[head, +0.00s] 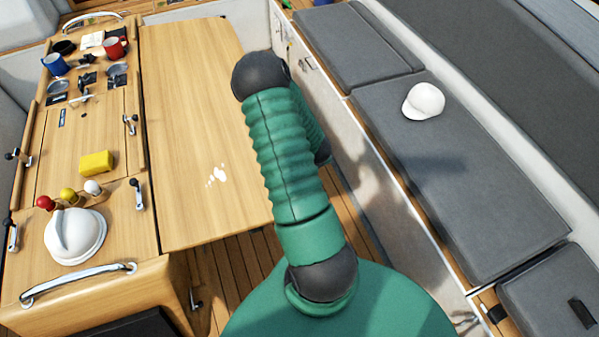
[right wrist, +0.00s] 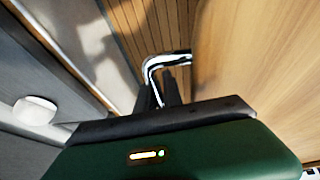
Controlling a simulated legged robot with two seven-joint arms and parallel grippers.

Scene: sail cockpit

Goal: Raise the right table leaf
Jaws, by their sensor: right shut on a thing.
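The right table leaf (head: 190,130) is a pale wood panel extending from the right side of the table's middle section (head: 90,130). It looks spread out near level, but I cannot tell its exact angle or whether it is supported underneath. In the right wrist view the leaf (right wrist: 255,60) fills the right side, with a bent chrome bar (right wrist: 165,60) beside its edge. My right gripper (right wrist: 170,92) has its dark fingers shut on this chrome bar. In the head view my green arm hides the right gripper and the bar. My left gripper is not in view.
A grey cushioned bench (head: 440,170) with a white cap (head: 424,101) runs along the right. Mugs, a yellow sponge (head: 96,161) and a white dome (head: 75,236) are on the table's middle section. Slatted wood floor (head: 235,280) shows below the leaf.

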